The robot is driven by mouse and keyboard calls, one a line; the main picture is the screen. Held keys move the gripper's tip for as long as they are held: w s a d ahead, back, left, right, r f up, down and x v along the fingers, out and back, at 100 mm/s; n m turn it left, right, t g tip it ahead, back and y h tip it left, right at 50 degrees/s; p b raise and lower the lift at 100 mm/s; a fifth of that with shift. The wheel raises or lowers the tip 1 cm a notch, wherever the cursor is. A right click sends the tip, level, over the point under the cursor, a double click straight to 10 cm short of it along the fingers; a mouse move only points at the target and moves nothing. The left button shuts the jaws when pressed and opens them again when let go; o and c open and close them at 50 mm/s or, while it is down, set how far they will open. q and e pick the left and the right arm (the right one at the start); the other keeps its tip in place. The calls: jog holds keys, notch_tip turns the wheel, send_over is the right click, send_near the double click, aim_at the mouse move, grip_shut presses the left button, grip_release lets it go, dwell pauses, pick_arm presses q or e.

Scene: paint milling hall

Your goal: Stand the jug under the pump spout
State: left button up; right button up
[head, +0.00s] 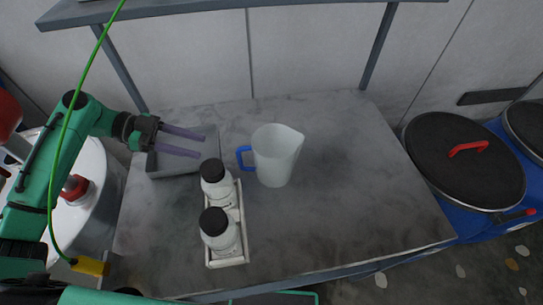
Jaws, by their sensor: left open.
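A translucent white jug (278,156) stands upright on the grey worktable (340,200). Its blue handle (243,158) points left, and its lip is at the upper right. My left gripper (203,147) is open and empty, its two fingers pointing right toward the jug. The fingertips are apart from the handle, to its left, and appear over a shallow grey tray (158,165). I cannot make out a pump spout in this view. My right gripper is not in view.
Two white bottles with black caps (216,180) (218,230) stand in a white rack (240,215) in front of the jug. A shelf (240,8) on posts spans the back. A black-lidded blue drum (465,160) is at right. The table's right side is clear.

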aim_at(238, 156)
pick_arm(q)
jog(key=p+x, duration=0.5)
jog(key=x, duration=0.6)
jog(key=shift+d, duration=0.2)
jog(key=shift+d+f, duration=0.2)
jog(key=shift+d, duration=0.05)
grip_shut()
dwell(0.5)
